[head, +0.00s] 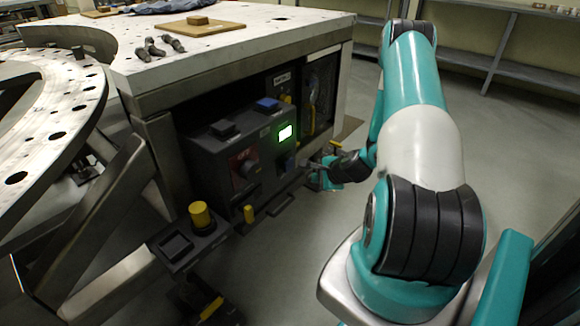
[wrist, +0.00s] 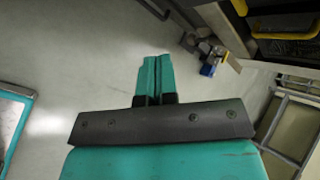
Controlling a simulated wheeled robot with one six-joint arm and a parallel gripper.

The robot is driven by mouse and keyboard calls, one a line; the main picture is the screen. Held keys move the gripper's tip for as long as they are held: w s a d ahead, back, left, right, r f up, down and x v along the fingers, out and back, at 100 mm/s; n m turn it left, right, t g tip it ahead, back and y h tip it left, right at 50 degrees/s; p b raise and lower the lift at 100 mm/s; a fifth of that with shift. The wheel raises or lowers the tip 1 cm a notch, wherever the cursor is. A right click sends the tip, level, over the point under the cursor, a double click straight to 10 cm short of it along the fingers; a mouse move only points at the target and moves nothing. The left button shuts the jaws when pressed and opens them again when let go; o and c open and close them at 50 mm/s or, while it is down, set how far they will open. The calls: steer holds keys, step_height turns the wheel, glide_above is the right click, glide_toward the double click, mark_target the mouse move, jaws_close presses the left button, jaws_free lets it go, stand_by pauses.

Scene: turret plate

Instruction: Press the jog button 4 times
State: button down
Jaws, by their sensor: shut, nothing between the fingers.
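The control box (head: 212,150) sits on the front of the metal table. It carries a black square button (head: 224,128), a blue square button (head: 267,104), a bright green-lit square (head: 285,133) and a dark knob on a red plate (head: 243,168). I cannot read which one is labelled jog. My gripper (head: 308,167) is low, just right of the box, partly hidden behind my wrist; I cannot tell whether it touches anything. In the wrist view my gripper (wrist: 152,62) has its two teal fingers together, with nothing between them and floor beyond.
The table top (head: 240,45) holds dark tools (head: 165,45) and a wooden board (head: 198,28). A perforated ring plate (head: 60,100) fills the left. Floor at the right is clear up to the shelving (head: 500,70).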

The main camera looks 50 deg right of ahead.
steer(key=w, duration=0.6)
steer(key=shift+w+a, duration=0.25)
steer(key=shift+w, duration=0.05)
stand_by(1.8)
steer(key=shift+w+p, duration=0.3)
steer(key=shift+w, duration=0.1)
steer(key=shift+w+a, duration=0.1)
steer(key=shift+w, duration=0.55)
stand_by(0.6)
stand_by(0.3)
steer(key=shift+s, duration=1.05)
steer(key=shift+s+d, duration=0.15)
steer(key=shift+s, duration=1.1)
steer(key=shift+s+d, duration=0.1)
steer(key=shift+s, duration=1.15)
steer(key=shift+r, duration=0.1)
